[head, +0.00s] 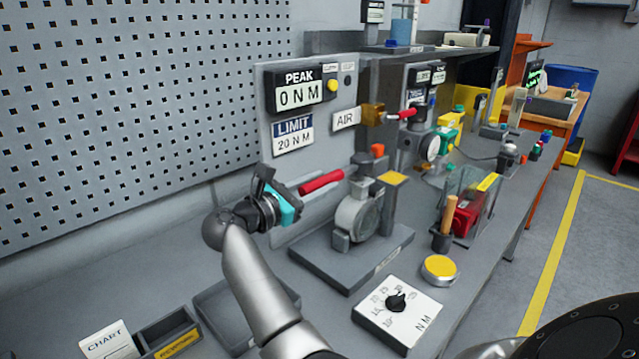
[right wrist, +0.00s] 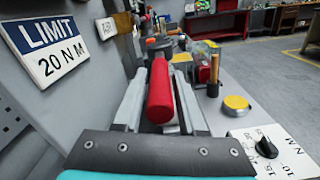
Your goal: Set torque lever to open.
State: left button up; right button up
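The torque lever's red grip (head: 321,182) sticks out left from the grey valve actuator (head: 357,217) on its dark base plate. In the right wrist view, the red grip (right wrist: 160,92) lies between the two fingers of my right gripper (right wrist: 160,78), pointing away from the camera. The fingers stand apart on either side of it, with narrow gaps showing. In the head view my right gripper (head: 325,188) reaches the lever from the left. The peak display (head: 298,92) reads 0 N M and the limit plate (head: 293,136) reads 20 N M. My left gripper is out of view.
A dial box (head: 397,312) marked N M and a yellow disc (head: 439,269) lie in front of the actuator. An orange-handled tool stands in a dark cup (head: 442,240). A grey panel (head: 268,130) rises close behind the lever. An open tray (head: 170,330) is at lower left.

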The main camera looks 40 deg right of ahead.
grip_shut()
jog(key=shift+r, duration=0.1)
dwell(0.9)
